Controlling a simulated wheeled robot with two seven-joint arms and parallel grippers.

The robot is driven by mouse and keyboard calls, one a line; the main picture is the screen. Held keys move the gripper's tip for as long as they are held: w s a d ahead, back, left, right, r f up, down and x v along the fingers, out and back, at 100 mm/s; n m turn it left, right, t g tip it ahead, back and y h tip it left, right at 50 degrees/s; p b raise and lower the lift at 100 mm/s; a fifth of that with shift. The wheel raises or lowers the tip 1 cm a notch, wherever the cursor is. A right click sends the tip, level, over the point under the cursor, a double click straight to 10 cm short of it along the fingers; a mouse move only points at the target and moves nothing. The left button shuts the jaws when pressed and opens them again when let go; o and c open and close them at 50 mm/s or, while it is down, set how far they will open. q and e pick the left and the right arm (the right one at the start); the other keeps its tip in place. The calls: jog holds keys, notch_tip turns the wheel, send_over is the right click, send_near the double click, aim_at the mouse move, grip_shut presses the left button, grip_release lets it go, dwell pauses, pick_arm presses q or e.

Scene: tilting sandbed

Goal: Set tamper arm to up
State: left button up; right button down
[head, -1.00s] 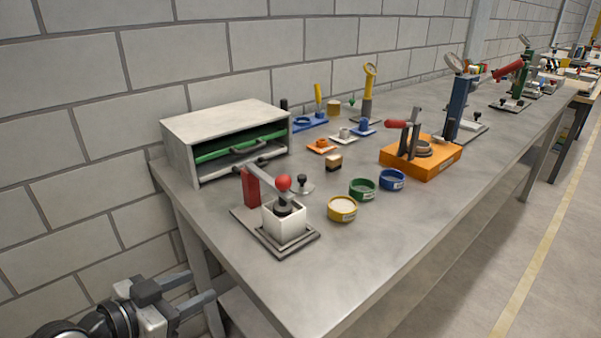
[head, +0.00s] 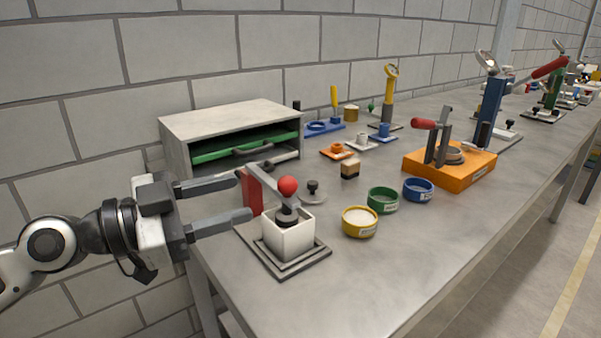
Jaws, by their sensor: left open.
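The tamper station stands at the near left of the bench in the head view. It has a grey base plate (head: 306,262), a red post (head: 251,192), a grey tamper arm (head: 265,181) with a red ball knob (head: 288,186), and a white square cup (head: 288,238). The arm slopes down from the post toward the cup, and the dark tamper head sits in the cup's mouth. My left gripper (head: 236,202) is open and empty, just left of the red post, its two fingers pointing right toward it. Contact with the post cannot be told. My right gripper is not in view.
A grey cabinet (head: 231,115) with a green drawer stands behind the station. Yellow (head: 360,229), green (head: 382,207) and blue (head: 418,194) round pots sit to the right. An orange block with a lever press (head: 450,177) is farther right. The near right bench surface is clear.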

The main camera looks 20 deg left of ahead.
aim_at(279, 185)
pick_arm(q)
jog(key=p+x, duration=0.1)
jog(key=x, duration=0.1)
jog(key=p+x, duration=0.2)
jog(key=r+p+x, duration=0.1)
jog(key=p+x, duration=0.1)
jog(key=shift+a, duration=0.1)
jog(key=x, duration=0.1)
jog(key=p+x, duration=0.1)
jog(key=x, duration=0.1)
jog(key=p+x, duration=0.1)
jog(key=x, duration=0.1)
jog(key=shift+f, duration=0.4)
jog(key=shift+w+d+f, duration=0.15)
jog(key=shift+d, duration=0.1)
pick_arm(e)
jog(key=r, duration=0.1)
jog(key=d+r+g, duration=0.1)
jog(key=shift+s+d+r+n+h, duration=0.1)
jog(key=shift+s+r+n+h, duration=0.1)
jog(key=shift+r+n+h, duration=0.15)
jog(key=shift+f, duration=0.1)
pick_arm(q)
jog(key=shift+c, duration=0.3)
grip_shut()
